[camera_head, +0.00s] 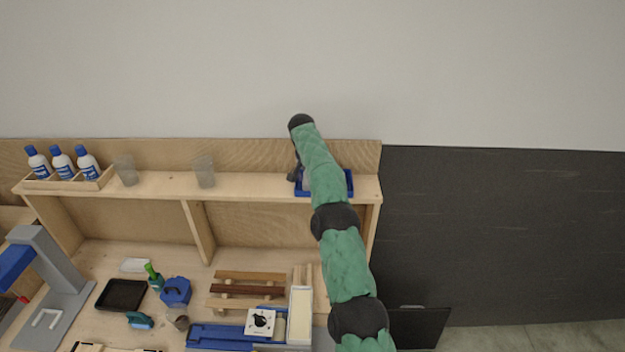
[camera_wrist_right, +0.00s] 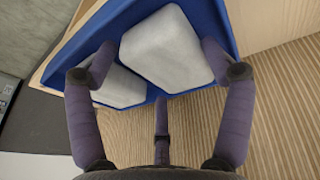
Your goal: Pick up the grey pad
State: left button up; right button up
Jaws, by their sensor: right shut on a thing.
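The grey pad (camera_wrist_right: 165,48) is a pale, rounded block in the right wrist view, at the blue tray (camera_wrist_right: 232,38). A second pale pad (camera_wrist_right: 121,88) lies beside it, partly behind a finger. My right gripper (camera_wrist_right: 157,52) has its purple fingers on either side of the larger pad and is shut on it. The pad still appears within the tray's outline; I cannot tell whether it is lifted. In the head view the blue tray (camera_head: 347,184) stands at the right end of the shelf, mostly hidden by my green-sleeved right arm. My left gripper is not in view.
The wooden shelf (camera_head: 240,186) also holds a bottle rack (camera_head: 70,181) and two clear cups (camera_head: 126,170). The bench below carries a black tray (camera_head: 121,295), wooden bars (camera_head: 246,289) and a blue fixture (camera_head: 215,336). Shelf room is free between the cups and tray.

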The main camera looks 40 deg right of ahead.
jog(key=shift+r+p, duration=0.7)
jog(key=shift+r, duration=0.35)
jog(key=shift+s+a+r+b, duration=0.15)
jog(key=shift+r+b, duration=0.15)
jog(key=shift+r, duration=0.05)
jog(key=shift+s+a+r+b, duration=0.1)
jog(key=shift+r+b, duration=0.15)
jog(key=shift+r, duration=0.1)
jog(key=shift+s+a+r+b, duration=0.15)
jog(key=shift+r+b, duration=0.1)
jog(key=shift+b, duration=0.1)
jog(key=s+a+r+b, duration=0.2)
jog(key=a+r+b, duration=0.1)
jog(key=r, duration=0.2)
jog(key=shift+s, duration=0.35)
jog(key=s+a+r+b, duration=0.1)
jog(key=a, duration=0.1)
jog(key=s+a+r+b, duration=0.1)
jog(key=s, duration=0.1)
jog(key=s+a+r+b, duration=0.1)
jog(key=s+a+b, duration=0.1)
jog(key=shift+a+r, duration=0.1)
jog(key=shift+a, duration=0.2)
jog(key=shift+s+a+r, duration=0.35)
jog(key=shift+s+a, duration=0.1)
jog(key=shift+a, duration=0.05)
